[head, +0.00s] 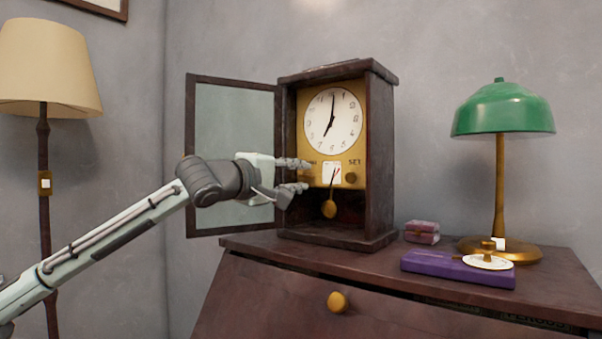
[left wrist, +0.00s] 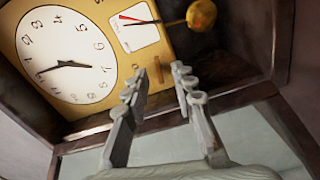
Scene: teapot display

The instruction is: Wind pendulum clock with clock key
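The pendulum clock (head: 372,150) stands upright on the desk with its glass door (head: 232,150) swung open to the left. Its white dial (head: 332,120) and brass pendulum (head: 329,209) show. A knob (head: 351,178) sits under the word SET. My left gripper (head: 305,175) is at the lower left of the clock's brass face, fingers apart. In the left wrist view, a small upright brass piece (left wrist: 158,70) shows between and beyond the open fingertips (left wrist: 157,80). I cannot tell whether it is the clock key or whether the fingers touch it. My right gripper is out of view.
A purple book (head: 425,268) lies on the desk, with a white disc (head: 488,263) bearing a brass piece. A small pinkish box (head: 422,232) and a green lamp (head: 503,110) stand nearby. A floor lamp (head: 45,70) stands at left.

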